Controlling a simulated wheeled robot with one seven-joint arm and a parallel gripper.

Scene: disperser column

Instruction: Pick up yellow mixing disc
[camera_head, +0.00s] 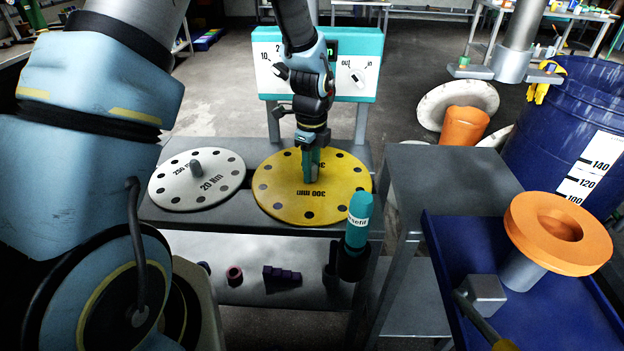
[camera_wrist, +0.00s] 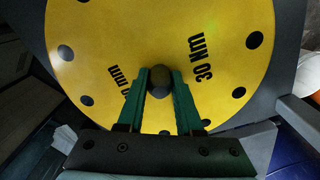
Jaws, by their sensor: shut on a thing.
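The yellow mixing disc (camera_head: 335,185) lies flat on the grey table, with dark holes around its rim and the marking "300 mm". In the wrist view the yellow disc (camera_wrist: 160,45) fills most of the picture and shows "30 Nm". My gripper (camera_head: 312,178) points down at the disc's middle. In the wrist view my gripper (camera_wrist: 160,82) has its green fingers shut on the disc's dark round central knob (camera_wrist: 161,79). I cannot tell whether the disc is lifted clear of the table.
A white disc (camera_head: 197,180) marked "20 Nm" lies to the left. A panel (camera_head: 275,75) stands behind. An orange ring (camera_head: 557,233) and a blue barrel (camera_head: 570,125) are to the right.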

